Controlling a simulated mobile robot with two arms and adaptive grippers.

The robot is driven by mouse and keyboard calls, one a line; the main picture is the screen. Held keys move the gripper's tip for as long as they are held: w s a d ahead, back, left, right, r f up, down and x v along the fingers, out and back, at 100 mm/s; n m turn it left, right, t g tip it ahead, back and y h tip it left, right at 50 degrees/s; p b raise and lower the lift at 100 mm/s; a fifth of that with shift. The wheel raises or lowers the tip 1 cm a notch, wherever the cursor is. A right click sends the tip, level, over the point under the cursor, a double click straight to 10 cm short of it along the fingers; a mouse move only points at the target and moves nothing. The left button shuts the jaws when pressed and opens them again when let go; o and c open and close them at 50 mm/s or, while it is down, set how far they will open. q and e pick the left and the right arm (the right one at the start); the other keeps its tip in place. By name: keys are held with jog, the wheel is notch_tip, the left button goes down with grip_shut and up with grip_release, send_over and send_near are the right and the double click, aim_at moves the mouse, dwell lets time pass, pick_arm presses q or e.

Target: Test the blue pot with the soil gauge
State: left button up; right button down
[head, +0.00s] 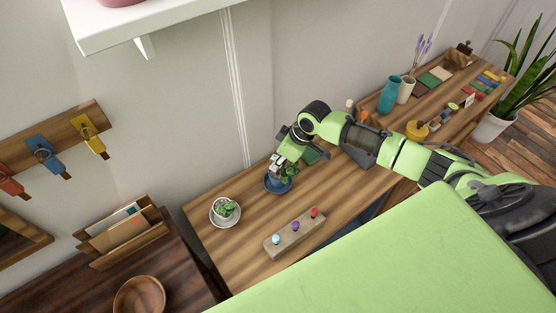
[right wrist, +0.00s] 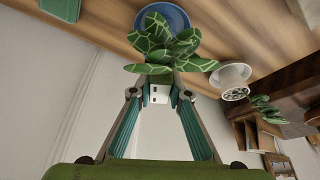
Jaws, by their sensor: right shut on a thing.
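The blue pot (head: 277,186) stands on the plank table and holds a green leafy plant. In the right wrist view the pot (right wrist: 176,18) is at the top, with pale-veined leaves (right wrist: 165,48) hanging in front of it. My right gripper (right wrist: 160,92) is shut on the soil gauge (right wrist: 160,98), a small white block with dark marks. In the head view my right gripper (head: 279,166) is right above the blue pot. Leaves hide the gauge's lower end, so I cannot tell whether it is in the soil. My left gripper is not in view.
A white pot with a plant (head: 225,211) stands left of the blue pot. A block with three coloured knobs (head: 294,236) lies in front. A teal vase (head: 390,96) and a yellow pot (head: 416,131) stand further right. Bare wood lies between the pots and block.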

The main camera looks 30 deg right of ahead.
jog(key=shift+f+b, duration=0.3)
jog(key=shift+f, duration=0.25)
jog(key=c, duration=1.8)
grip_release()
jog(key=shift+c, duration=0.2)
jog(key=v, duration=1.2)
jog(key=shift+s+r, duration=0.1)
